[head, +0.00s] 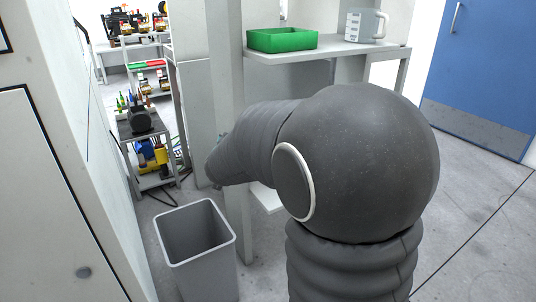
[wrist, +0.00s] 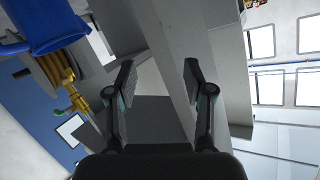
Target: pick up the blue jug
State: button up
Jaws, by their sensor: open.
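My gripper (wrist: 158,78) shows in the wrist view with its two fingers apart and nothing between them. A glossy blue object (wrist: 48,25) is at the upper left of the wrist view, cut off by the frame edge. I cannot tell whether it is the blue jug. It is left of the fingers and apart from them. In the head view no blue jug is clear. A light grey jug (head: 363,25) with a handle stands upright on the white shelf (head: 335,54). My arm covers the middle of the head view, and my gripper is hidden there.
A green tray (head: 282,39) sits on the shelf left of the grey jug. A grey bin (head: 197,243) stands on the floor at lower left. A cart (head: 142,139) with tools is behind it. A blue door (head: 484,73) is at right. Brass fittings (wrist: 62,75) show below the blue object.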

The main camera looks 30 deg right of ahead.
jog(key=d+f+m+g+h, duration=0.45)
jog(key=d+f+h, duration=0.25)
jog(key=d, duration=0.2)
jog(key=s+d+f+m+g+h, duration=0.4)
jog(key=s+d+f+g+h, duration=0.15)
jog(key=g, duration=0.25)
jog(key=shift+y, duration=0.35)
jog(key=shift+w+d+f, duration=0.1)
jog(key=shift+d+f, duration=0.15)
jog(key=shift+d, duration=1.9)
jog(key=shift+w+d+f, duration=0.1)
jog(key=shift+d+f, duration=0.2)
jog(key=shift+d, duration=1.8)
jog(key=shift+w+d+f, duration=0.1)
jog(key=shift+d+f, duration=0.15)
jog(key=shift+d, duration=1.9)
grip_shut()
jog(key=shift+r+p, duration=0.2)
jog(key=shift+p, duration=0.1)
